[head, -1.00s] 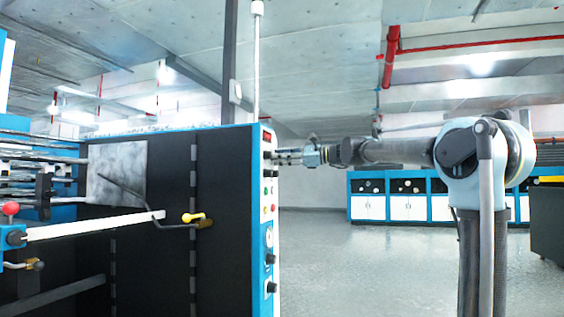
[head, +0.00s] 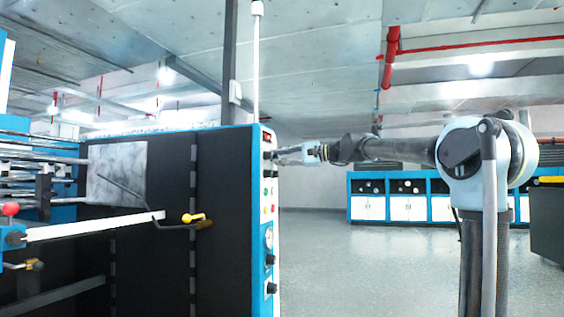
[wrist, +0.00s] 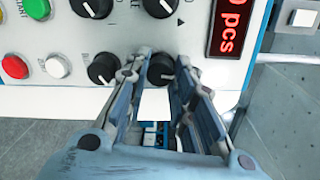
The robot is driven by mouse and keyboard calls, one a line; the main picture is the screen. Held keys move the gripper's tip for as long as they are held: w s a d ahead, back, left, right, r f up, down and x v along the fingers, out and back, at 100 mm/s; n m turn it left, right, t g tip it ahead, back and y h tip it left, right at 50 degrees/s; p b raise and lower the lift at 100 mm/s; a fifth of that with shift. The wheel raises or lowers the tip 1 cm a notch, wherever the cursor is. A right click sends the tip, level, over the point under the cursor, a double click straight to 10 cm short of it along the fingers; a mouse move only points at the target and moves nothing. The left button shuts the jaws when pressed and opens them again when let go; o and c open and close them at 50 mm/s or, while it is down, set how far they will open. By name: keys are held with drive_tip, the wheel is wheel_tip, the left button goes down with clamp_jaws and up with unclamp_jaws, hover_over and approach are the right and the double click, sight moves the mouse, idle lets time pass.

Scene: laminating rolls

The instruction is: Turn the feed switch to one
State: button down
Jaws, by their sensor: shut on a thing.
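In the wrist view, my gripper (wrist: 157,75) has its two fingers on either side of a round black knob (wrist: 160,68) on the white control panel (wrist: 225,84). The fingers are shut on this knob. Its pointer mark and label are partly hidden, and I cannot read which position it is in. In the head view, my gripper (head: 276,155) reaches from the right to the upper part of the panel's narrow face, just below the red display. The knob itself is too small to make out there.
Other black knobs (wrist: 103,68) sit close beside the held one. Red, white and green buttons (wrist: 15,67) lie to the left, and a red display (wrist: 229,28) to the right. The machine's dark side (head: 225,210) stands left of my arm. The floor (head: 360,260) nearby is clear.

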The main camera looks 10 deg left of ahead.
drive_tip(key=shift+n, duration=0.5)
drive_tip(key=c, duration=1.3)
unclamp_jaws()
drive_tip(key=shift+f, duration=0.1)
drive_tip(key=shift+c, duration=0.2)
drive_tip(key=d, duration=1.2)
drive_tip(key=shift+s+r, duration=0.2)
drive_tip(key=shift+r, duration=0.1)
